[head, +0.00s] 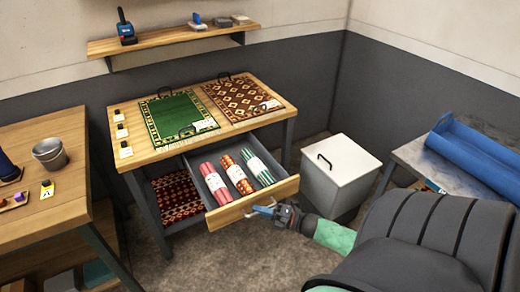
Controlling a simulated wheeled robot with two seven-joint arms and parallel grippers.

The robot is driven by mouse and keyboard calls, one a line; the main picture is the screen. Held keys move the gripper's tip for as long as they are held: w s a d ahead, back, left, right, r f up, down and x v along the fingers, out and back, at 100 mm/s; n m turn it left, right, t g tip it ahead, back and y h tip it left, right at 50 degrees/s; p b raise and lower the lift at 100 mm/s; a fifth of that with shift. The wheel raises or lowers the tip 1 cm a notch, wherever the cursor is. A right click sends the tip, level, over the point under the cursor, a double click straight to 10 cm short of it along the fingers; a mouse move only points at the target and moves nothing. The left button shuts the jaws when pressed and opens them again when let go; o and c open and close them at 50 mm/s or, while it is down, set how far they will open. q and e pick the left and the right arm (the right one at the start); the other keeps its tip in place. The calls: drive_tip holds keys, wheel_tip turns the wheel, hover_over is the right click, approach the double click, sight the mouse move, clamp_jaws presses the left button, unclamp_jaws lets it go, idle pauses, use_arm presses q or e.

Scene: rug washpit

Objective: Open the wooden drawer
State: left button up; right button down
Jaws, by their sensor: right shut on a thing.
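The wooden drawer (228,213) is pulled out from the table (152,154) in the middle of the head view. Its light wood front stands well clear of the table, and its grey inside is in sight. Several rolled rugs (238,175), red, orange and green with pale bands, lie in it side by side. My right gripper (264,210) is at the drawer front, shut on the drawer. The jaws cover the part they hold, so I cannot see its shape. My left gripper is not in view.
Green (180,115) and brown (238,98) rug samples lie on the tabletop. A white lidded box (340,178) stands right of the drawer. A workbench (60,205) with a metal cup (50,154) is at left; a grey table with a blue trough (475,155) is at right.

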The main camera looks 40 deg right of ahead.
drive_tip(key=c, duration=1.5)
unclamp_jaws()
